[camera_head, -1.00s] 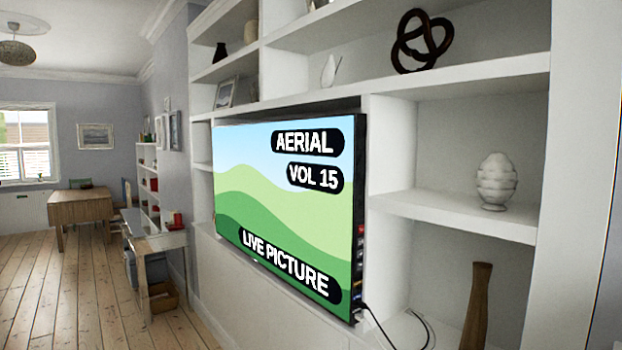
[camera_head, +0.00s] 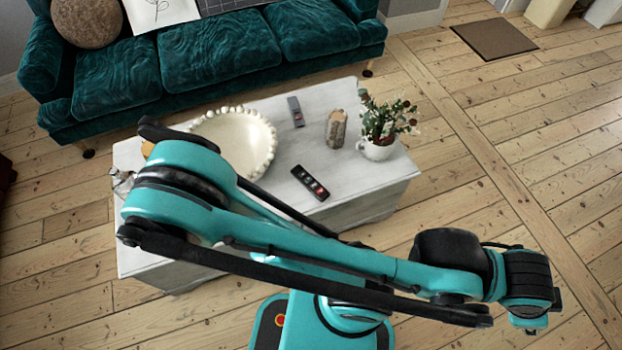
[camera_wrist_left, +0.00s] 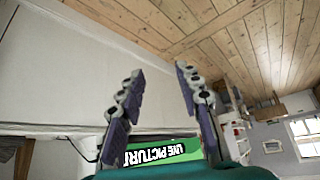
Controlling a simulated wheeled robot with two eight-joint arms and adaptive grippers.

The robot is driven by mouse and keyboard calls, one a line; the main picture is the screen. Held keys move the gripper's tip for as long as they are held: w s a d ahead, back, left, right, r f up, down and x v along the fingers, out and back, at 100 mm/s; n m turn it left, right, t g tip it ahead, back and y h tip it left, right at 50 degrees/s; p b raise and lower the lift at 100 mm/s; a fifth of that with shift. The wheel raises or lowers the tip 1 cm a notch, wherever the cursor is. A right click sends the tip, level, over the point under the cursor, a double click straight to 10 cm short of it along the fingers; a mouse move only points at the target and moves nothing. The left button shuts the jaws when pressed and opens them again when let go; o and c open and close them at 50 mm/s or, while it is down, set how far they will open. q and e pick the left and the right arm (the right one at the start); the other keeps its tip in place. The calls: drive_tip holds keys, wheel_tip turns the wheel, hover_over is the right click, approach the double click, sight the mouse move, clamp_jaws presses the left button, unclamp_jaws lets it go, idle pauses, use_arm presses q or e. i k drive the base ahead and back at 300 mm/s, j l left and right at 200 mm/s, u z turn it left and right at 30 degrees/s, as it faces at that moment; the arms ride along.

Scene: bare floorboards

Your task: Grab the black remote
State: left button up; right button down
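A black remote (camera_head: 310,182) with coloured buttons lies on the white coffee table (camera_head: 375,193), near its front edge in the head view. A second, greyer remote (camera_head: 296,111) lies farther back on the same table. A teal arm of mine crosses in front of the table and hides part of it. My left gripper (camera_wrist_left: 158,72) shows in the left wrist view with its two fingers apart and nothing between them. My right gripper is not in view.
The floorboards to the right are clear around a brown mat (camera_head: 495,38).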

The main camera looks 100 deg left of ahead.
sight(324, 196)
drive_tip(key=u, duration=3.45)
drive_tip(key=i+l+u, duration=0.2)
drive_tip(key=l, duration=0.6)
drive_tip(key=i+l+u, duration=0.2)
drive_tip(key=l, duration=0.6)
drive_tip(key=i+l+u, duration=0.15)
drive_tip(key=l, duration=0.65)
drive_tip(key=l+u, duration=0.2)
drive_tip(key=l, duration=0.65)
drive_tip(key=i, duration=0.05)
